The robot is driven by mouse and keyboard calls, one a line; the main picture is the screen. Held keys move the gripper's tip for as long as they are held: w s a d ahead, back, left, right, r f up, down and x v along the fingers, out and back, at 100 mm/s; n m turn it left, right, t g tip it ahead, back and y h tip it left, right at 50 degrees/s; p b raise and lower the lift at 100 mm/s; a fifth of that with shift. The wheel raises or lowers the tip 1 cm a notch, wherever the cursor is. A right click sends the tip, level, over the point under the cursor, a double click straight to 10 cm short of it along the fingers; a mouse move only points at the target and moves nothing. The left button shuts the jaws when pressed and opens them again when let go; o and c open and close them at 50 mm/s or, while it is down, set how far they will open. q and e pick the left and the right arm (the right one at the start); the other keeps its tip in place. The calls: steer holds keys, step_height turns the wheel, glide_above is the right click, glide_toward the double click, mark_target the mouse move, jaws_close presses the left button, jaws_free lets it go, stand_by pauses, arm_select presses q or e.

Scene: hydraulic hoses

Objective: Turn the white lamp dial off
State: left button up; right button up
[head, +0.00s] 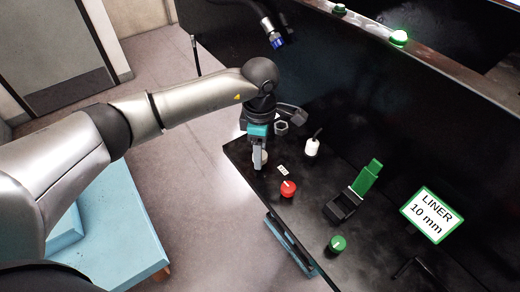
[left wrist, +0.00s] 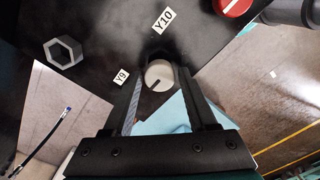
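The white dial (left wrist: 159,75) has a dark pointer line and sits on the black panel, between the fingertips of my left gripper (left wrist: 162,76) in the left wrist view. The fingers stand apart on either side of it. I cannot tell whether they touch it. In the head view my left gripper (head: 259,160) points down at the panel's near left corner and hides most of the dial. Labels Y9 (left wrist: 121,76) and Y10 (left wrist: 163,20) lie near the dial. My right gripper is not in view.
On the black panel (head: 300,225) are a red dial (head: 288,188), a green dial (head: 337,244), a white knob-like piece (head: 312,147), a hex nut (head: 281,128) and a green-and-black block (head: 366,180). A LINER 10 mm sign (head: 432,214) stands right. A hose (head: 268,25) hangs behind.

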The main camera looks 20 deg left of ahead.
arm_select(q)
jaws_close()
steer(key=shift+n, duration=0.3)
steer(key=n+b, duration=0.1)
steer(key=n, duration=0.2)
steer(key=shift+n, duration=0.3)
steer(key=shift+n+b, duration=0.35)
steer(key=shift+n, duration=1.95)
steer(key=shift+o, duration=1.8)
jaws_free()
